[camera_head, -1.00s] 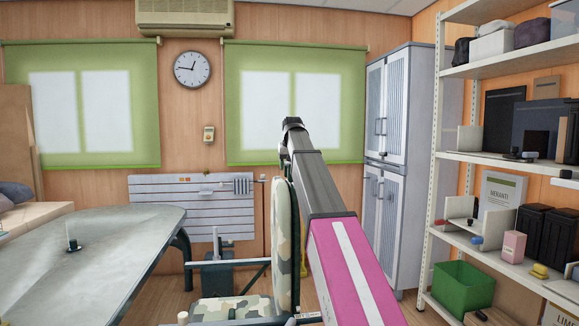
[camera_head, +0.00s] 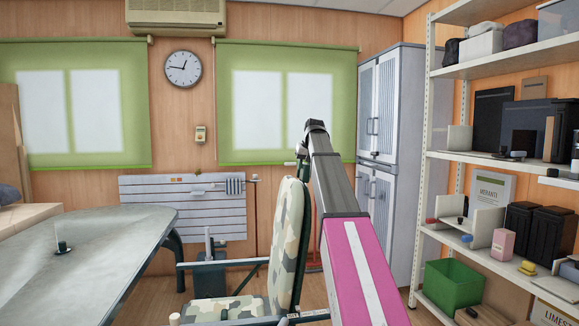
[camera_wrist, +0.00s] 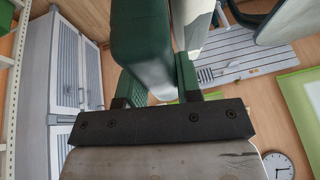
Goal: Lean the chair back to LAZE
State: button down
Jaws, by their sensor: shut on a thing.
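The chair has a camouflage-patterned backrest (camera_head: 290,240) and a matching seat (camera_head: 225,309) at the bottom centre of the head view. The backrest stands near upright, with its top tilted a little to the right. My gripper (camera_head: 303,165) is at the top of the backrest, at the end of my grey and pink arm. In the wrist view my gripper (camera_wrist: 160,90) is shut on the backrest, whose green padded edge (camera_wrist: 146,55) runs up from the jaws. The exact contact of the fingers is partly hidden. The chair's lower part is out of view.
A grey table (camera_head: 110,235) stands left of the chair. White shelving (camera_head: 425,190) with a green bin (camera_head: 454,285) is at the right. A grey cabinet (camera_head: 405,130) and a slatted wall panel (camera_head: 190,208) are behind. Some floor shows between chair and shelving.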

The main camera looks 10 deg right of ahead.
jog(key=d+f, duration=0.4)
jog(key=d, duration=0.6)
jog(key=d+f+y, duration=0.1)
jog(key=d+f, duration=0.3)
jog(key=d, duration=0.6)
jog(key=d+f+y, duration=0.1)
jog(key=d+f, duration=0.3)
jog(key=d, duration=0.7)
jog(key=shift+f, duration=0.35)
jog(key=c, duration=0.8)
grip_release()
jog(key=shift+r, duration=0.1)
jog(key=v, duration=1)
jog(key=shift+s+d+r, duration=0.2)
jog(key=shift+d+r, duration=0.1)
jog(key=shift+d, duration=0.05)
